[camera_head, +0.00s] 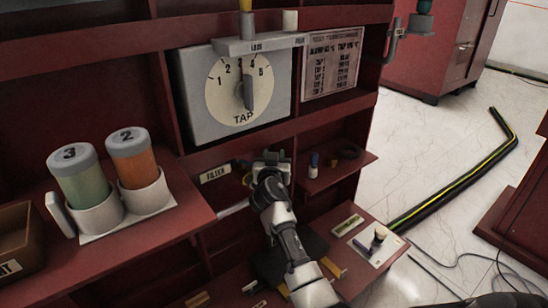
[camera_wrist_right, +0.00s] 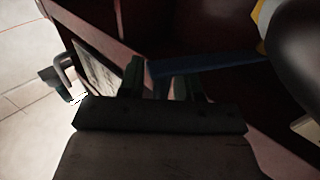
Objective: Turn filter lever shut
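The FILTER label (camera_head: 215,173) is on the red cabinet below the tap dial. My right gripper (camera_head: 272,157) is just right of this label, at the cabinet opening, and hides most of what is behind it. In the right wrist view, the two fingers of my right gripper (camera_wrist_right: 163,82) stand apart. A dark blue bar (camera_wrist_right: 225,64), seemingly the filter lever, runs across beyond the fingertips. Its end is near the gap between the fingers; I cannot tell whether they touch it. My left gripper is not in view.
The tap dial box (camera_head: 237,92) is just above the gripper. Canisters marked 3 (camera_head: 82,178) and 2 (camera_head: 134,158) stand at left. A shelf with small items (camera_head: 335,167) is at right. A cable (camera_head: 455,180) lies on the open floor (camera_head: 410,140).

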